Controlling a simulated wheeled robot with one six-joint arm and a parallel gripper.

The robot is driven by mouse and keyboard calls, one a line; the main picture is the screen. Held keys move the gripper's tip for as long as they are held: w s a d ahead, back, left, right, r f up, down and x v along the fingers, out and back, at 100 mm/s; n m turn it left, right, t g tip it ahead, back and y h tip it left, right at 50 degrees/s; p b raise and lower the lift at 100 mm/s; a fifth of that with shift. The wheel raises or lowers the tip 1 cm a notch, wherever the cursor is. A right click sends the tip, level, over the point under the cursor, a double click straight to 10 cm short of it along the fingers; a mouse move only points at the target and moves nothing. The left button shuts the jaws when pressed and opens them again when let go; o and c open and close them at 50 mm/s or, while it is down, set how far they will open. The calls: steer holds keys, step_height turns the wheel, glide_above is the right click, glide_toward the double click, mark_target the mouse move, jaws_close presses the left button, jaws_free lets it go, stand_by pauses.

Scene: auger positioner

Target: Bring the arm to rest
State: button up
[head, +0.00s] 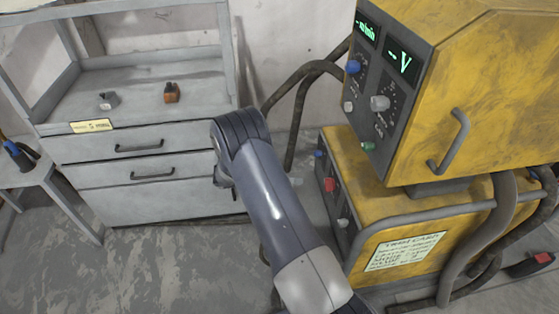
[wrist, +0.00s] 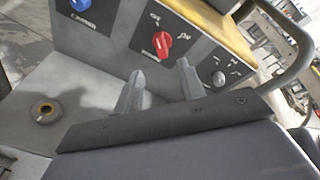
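My gripper (wrist: 160,72) shows in the wrist view with its two grey fingers apart and nothing between them. Its fingertips point toward the front panel of the yellow machine's lower unit. The red knob (wrist: 162,44) on that panel appears just beyond the gap between the fingertips; I cannot tell how far off it is, and no contact shows. A blue knob (wrist: 80,4) is to the left and a small grey knob (wrist: 219,79) to the right. In the head view my arm reaches up the middle, bent at its top, and hides my gripper. The red knob also shows there (head: 329,185).
The yellow machine (head: 470,90) with lit displays and thick hoses fills the right. A grey drawer cabinet (head: 140,160) stands at the left, with a small orange item (head: 171,92) and a grey item (head: 108,100) on top. A low table (head: 30,170) is at far left. Open floor (head: 150,270) lies in front.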

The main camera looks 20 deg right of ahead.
steer(key=x, duration=1)
steer(key=shift+d, duration=0.35)
